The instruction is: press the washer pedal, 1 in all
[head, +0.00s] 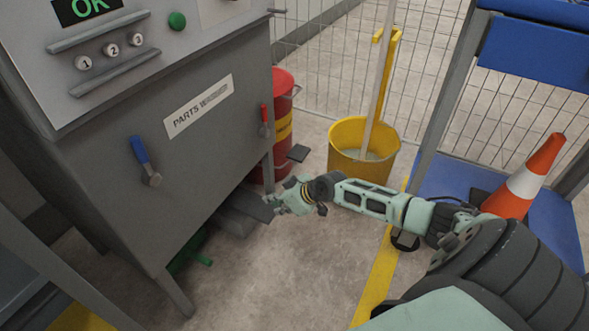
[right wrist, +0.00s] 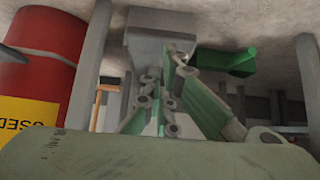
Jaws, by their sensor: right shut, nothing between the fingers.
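The parts washer is the grey cabinet (head: 195,150) at the left of the head view, with an "OK" display on top. Its pedal, a flat dark grey plate (head: 250,206), sticks out low at the cabinet's right end, above a grey block (head: 235,222). My right gripper (head: 275,204) is shut and empty, low down at the outer end of the pedal. I cannot tell whether it touches it. In the right wrist view the shut fingers (right wrist: 160,105) point at a grey block-like part (right wrist: 160,48). My left gripper is out of view.
A yellow mop bucket (head: 362,150) and an orange cone (head: 525,182) stand to the right. A green part (head: 192,255) sits under the washer. Floor in front is clear.

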